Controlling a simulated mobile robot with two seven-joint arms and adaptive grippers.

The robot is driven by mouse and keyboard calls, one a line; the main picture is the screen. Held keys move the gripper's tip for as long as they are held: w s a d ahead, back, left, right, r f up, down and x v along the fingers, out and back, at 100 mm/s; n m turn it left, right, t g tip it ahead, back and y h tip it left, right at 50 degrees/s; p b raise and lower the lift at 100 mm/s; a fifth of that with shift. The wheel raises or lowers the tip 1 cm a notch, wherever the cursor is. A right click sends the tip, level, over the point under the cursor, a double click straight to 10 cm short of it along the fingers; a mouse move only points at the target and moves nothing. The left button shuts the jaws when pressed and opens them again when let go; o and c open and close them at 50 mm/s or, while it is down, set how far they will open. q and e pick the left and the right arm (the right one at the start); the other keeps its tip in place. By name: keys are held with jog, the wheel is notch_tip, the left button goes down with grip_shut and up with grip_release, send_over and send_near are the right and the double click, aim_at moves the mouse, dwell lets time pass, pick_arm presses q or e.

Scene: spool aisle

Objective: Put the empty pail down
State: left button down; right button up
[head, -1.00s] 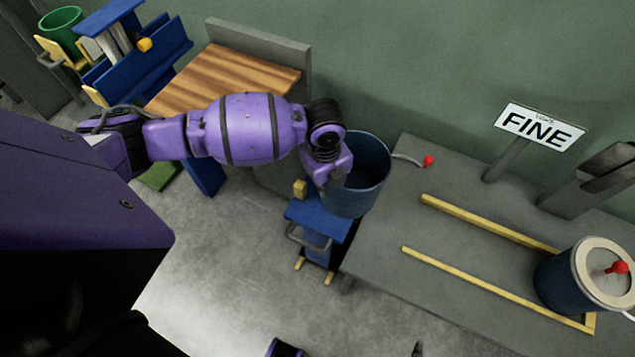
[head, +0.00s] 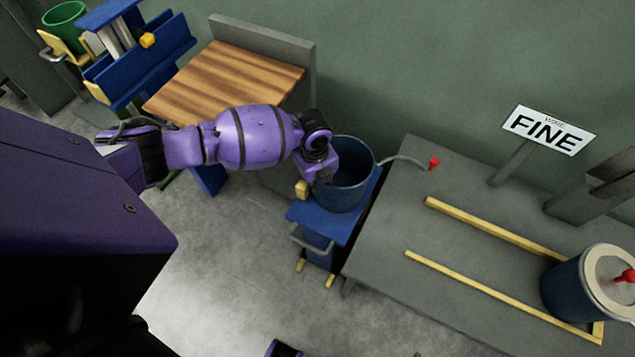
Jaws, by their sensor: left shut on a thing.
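The empty pail (head: 352,190) is dark blue, open at the top and upright in the head view. It is over the blue top of a small stand (head: 325,225), between the wooden table and the grey bench. Its base looks at or very close to that top; I cannot tell whether it touches. My left gripper (head: 324,178) is at the pail's left side, shut on it; its fingertips are mostly hidden.
The grey bench (head: 390,285) carries yellow rails (head: 480,292), a lidded blue pail (head: 570,285) and a "FINE" sign (head: 548,130). A curved grey rod with a red tip (head: 434,162) reaches over its near end. A wooden table (head: 225,82) stands behind my arm.

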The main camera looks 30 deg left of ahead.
pick_arm(q)
jog(key=c, duration=1.8)
grip_release()
jog(key=shift+r, duration=0.1)
jog(key=shift+r, duration=0.4)
jog(key=r, duration=0.5)
jog(key=r+p, duration=0.1)
jog(key=r, duration=0.4)
jog(key=shift+s+a+r, duration=0.15)
jog(key=shift+s+r, duration=0.05)
jog(key=shift+r, duration=0.35)
